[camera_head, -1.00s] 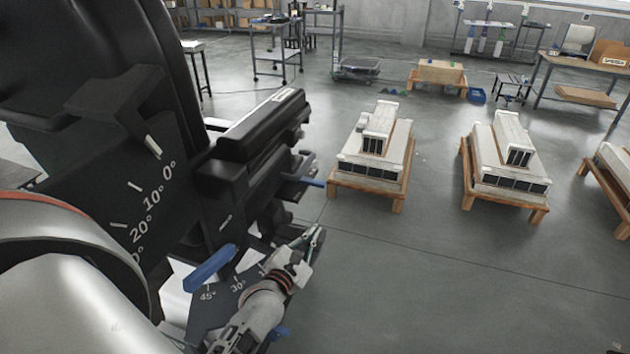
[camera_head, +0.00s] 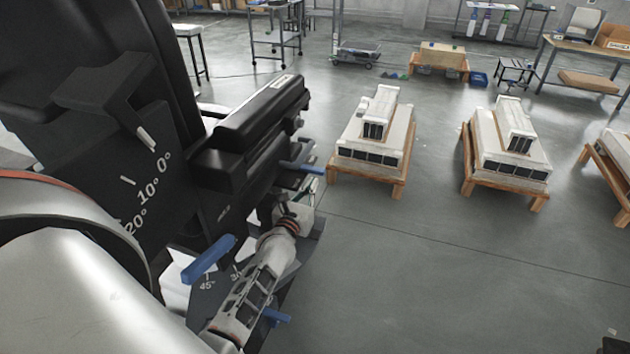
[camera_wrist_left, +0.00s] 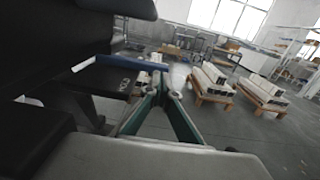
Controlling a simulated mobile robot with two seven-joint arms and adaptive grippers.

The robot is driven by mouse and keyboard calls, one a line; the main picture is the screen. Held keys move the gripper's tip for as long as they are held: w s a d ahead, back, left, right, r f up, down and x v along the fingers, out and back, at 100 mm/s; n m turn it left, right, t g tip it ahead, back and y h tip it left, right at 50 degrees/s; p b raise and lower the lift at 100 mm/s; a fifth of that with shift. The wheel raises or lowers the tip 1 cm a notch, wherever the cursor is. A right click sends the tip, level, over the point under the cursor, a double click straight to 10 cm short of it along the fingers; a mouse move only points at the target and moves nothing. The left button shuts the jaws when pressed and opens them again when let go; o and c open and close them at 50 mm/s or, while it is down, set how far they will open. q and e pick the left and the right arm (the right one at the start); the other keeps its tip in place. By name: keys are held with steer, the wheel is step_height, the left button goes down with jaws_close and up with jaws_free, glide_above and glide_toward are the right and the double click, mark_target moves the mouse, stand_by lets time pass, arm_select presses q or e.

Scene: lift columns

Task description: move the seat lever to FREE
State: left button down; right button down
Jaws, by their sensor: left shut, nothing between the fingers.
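A blue lever (camera_head: 305,168) sticks out to the right below the black armrest of the seat (camera_head: 262,112). The lever also shows in the left wrist view (camera_wrist_left: 135,64), running across the top of the fingers. White lettering on a black panel there is too small to read surely. My left gripper (camera_head: 311,190) is just below this lever, mostly seen from behind. In the left wrist view its green-edged fingers (camera_wrist_left: 166,88) meet at the tips, shut and empty, with the lever just above. I cannot tell whether they touch it. My right gripper is not in view.
Another blue lever (camera_head: 208,260) stands beside an angle scale low on the seat, close to my left wrist. A blue piece (camera_head: 275,317) shows lower down. Pallets with white units (camera_head: 374,142) stand to the right; the floor between is clear.

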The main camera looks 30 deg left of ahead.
mark_target(321, 174)
arm_select(q)
steer(key=shift+x, duration=1.6)
steer(key=shift+w+r, duration=0.1)
steer(key=shift+w, duration=0.5)
steer(key=shift+w+y, duration=0.3)
steer(key=shift+w, duration=0.95)
steer(key=shift+w+a+n+y, duration=0.1)
steer(key=shift+w+n+y, duration=0.2)
steer(key=shift+n+y, duration=0.15)
steer(key=shift+w+n+g+y+p, duration=0.2)
steer(key=shift+n+g+y+p, duration=0.15)
steer(key=shift+g+y, duration=0.1)
